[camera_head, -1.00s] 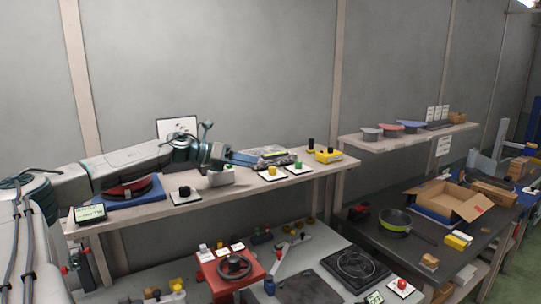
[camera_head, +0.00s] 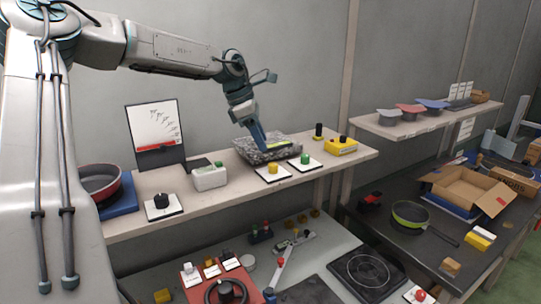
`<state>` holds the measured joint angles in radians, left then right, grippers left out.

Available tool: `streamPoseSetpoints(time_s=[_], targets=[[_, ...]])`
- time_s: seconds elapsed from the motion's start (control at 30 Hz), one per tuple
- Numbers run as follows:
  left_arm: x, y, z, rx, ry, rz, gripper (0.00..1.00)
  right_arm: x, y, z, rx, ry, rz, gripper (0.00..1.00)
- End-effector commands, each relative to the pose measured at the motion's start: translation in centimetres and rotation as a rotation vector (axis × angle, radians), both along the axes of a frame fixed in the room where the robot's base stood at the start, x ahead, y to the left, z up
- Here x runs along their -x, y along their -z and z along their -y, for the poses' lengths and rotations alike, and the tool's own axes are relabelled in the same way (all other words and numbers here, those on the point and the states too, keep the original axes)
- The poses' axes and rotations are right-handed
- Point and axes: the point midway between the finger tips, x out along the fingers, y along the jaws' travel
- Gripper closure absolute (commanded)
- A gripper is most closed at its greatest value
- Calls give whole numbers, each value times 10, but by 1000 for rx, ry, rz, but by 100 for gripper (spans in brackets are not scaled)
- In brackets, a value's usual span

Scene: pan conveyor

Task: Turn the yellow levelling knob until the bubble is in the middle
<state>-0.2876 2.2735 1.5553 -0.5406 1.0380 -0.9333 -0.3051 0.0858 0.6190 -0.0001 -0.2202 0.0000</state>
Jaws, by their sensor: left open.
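The yellow knob (camera_head: 272,168) stands on a white plate on the upper shelf, in front of a speckled grey slab (camera_head: 286,153). A small yellow-green strip (camera_head: 278,144) lies on the slab; it may be the level, but I cannot make out a bubble. My left gripper (camera_head: 262,148) is open and points down over the slab, just behind and above the yellow knob. It appears apart from the knob, and its fingertips overlap the slab in the picture. My right gripper is not in view.
A green knob (camera_head: 305,158) is on a plate right of the yellow knob, and a black knob (camera_head: 162,201) is further left. A white box (camera_head: 209,177) and a yellow box (camera_head: 341,146) share the shelf (camera_head: 225,198). A red-rimmed pan (camera_head: 98,182) is at far left.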

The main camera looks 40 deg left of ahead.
Motion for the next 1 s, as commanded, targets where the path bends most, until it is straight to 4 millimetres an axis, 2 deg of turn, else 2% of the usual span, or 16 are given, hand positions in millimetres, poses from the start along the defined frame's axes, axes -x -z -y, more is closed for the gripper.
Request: streamPoseSetpoints(time_s=[0.03,0.17,0.4,0.6,0.83,0.87,1.0], targets=[[-2,7,3,1,1,-7,53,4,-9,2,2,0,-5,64],[-9,30,10,0,1,-6,53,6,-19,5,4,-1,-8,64],[-18,59,17,1,-1,-3,53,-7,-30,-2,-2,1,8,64],[-20,68,20,0,-1,0,53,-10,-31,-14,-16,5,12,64],[-20,69,20,0,-1,1,53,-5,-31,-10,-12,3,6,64],[-20,69,20,0,-1,1,57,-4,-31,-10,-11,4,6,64],[-20,68,20,1,-1,2,85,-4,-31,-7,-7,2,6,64]])
